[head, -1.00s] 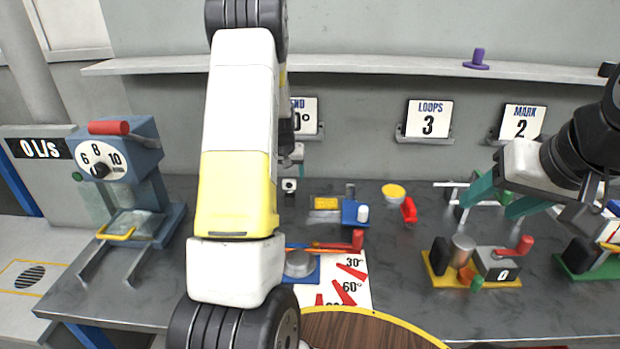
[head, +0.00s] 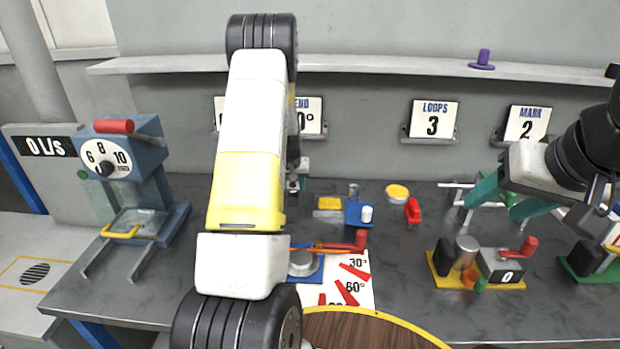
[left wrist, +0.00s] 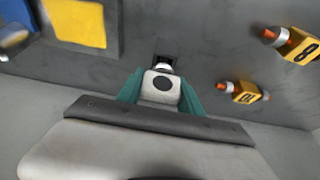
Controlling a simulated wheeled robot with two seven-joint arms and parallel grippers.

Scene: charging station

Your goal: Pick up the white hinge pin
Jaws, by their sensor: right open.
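My left gripper (left wrist: 160,85) has its teal fingers on either side of a small white piece with a dark round mark (left wrist: 161,86). Whether they press on it is unclear. A smaller white round part shows just beyond it, by a dark square (left wrist: 166,59). I cannot tell for sure whether this piece is the white hinge pin. In the head view my left gripper (head: 297,180) is low over the back of the table, partly hidden by my arm. Another white peg (head: 367,213) stands on a blue block (head: 353,214). My right gripper (head: 498,197) is open at the right.
A yellow piece (head: 327,204) and a red part (head: 413,211) lie near the blue block. A yellow-based fixture (head: 470,284) stands at the right, a blue dial machine (head: 130,165) at the left. A round wooden top (head: 355,330) is in front.

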